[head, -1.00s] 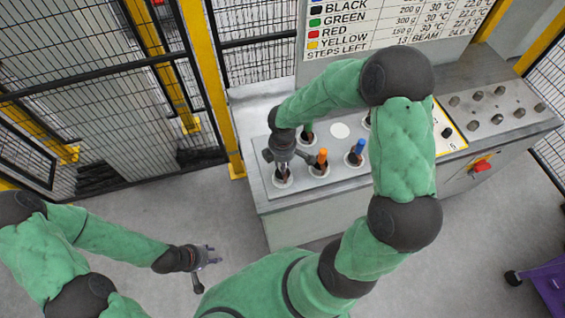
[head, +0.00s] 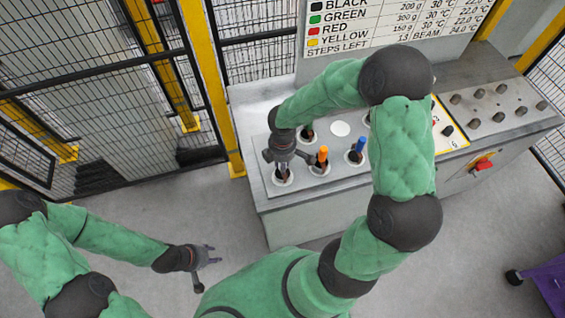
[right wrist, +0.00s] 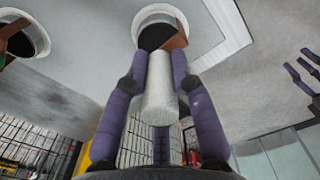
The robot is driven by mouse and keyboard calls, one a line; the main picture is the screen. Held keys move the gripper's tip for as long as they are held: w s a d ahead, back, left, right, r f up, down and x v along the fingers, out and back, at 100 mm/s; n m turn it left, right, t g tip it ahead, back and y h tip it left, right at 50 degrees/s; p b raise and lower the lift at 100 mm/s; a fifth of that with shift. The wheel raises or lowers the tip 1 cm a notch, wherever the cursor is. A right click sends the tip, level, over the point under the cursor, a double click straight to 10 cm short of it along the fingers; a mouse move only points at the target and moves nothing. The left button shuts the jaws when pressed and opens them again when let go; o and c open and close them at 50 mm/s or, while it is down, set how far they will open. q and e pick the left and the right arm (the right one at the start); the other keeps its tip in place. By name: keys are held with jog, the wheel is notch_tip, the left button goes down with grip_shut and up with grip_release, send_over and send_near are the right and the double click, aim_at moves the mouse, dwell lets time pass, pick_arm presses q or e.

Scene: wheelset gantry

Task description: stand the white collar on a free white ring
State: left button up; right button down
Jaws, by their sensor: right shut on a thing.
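The white collar (right wrist: 160,90) is a pale cylinder between the fingers of my right gripper (right wrist: 160,75), which is shut on it. In the right wrist view its far end is close to a white ring (right wrist: 183,22) with a dark inside and a brown piece; I cannot tell whether they touch. In the head view my right gripper (head: 285,160) is over the front left of the console, above a white ring (head: 282,179); the collar is hidden there. My left gripper (head: 209,256) is open and empty, over the floor.
An orange collar (head: 323,154) and a blue collar (head: 360,145) stand on the console (head: 258,190) right of my right gripper. A pale disc (head: 340,128) lies behind them. A yellow post (head: 222,100) and mesh fence stand at the left. My right arm hides part of the console.

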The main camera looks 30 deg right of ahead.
jog(key=shift+f, duration=0.25)
jog(key=c, duration=1)
grip_release()
jog(key=shift+o, duration=0.2)
jog(key=shift+r, duration=0.1)
notch_tip(320, 180, up, 12)
jog(key=shift+f, duration=0.1)
